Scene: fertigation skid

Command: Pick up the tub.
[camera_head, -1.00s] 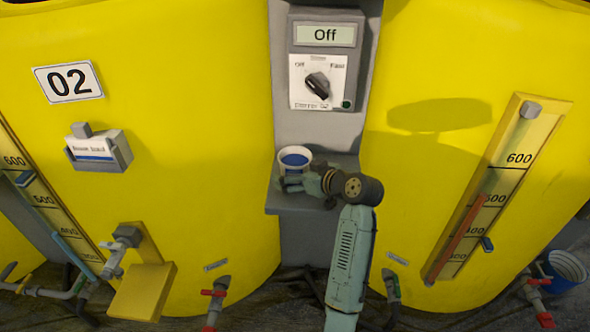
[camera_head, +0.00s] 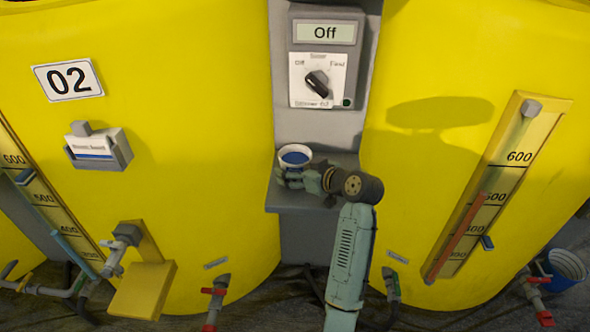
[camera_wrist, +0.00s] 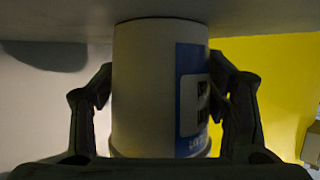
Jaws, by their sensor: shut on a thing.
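The tub (camera_head: 296,157) is a small white cup-like container with blue contents, standing roughly upright at the small grey shelf between two yellow tanks. My gripper (camera_head: 294,178) comes from the right and is shut on the tub's side. In the wrist view, the white tub (camera_wrist: 145,90) with a blue and white label sits between both fingers of my gripper (camera_wrist: 160,95). That view looks upside down, with the tub's wider rim at the bottom and its base near the shelf at the top. Whether the base touches the shelf is unclear.
The grey shelf (camera_head: 300,206) is bare in front of the tub. A control box with a knob (camera_head: 318,80) and an "Off" display is above. Yellow tanks (camera_head: 190,190) (camera_head: 420,160) stand close on both sides.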

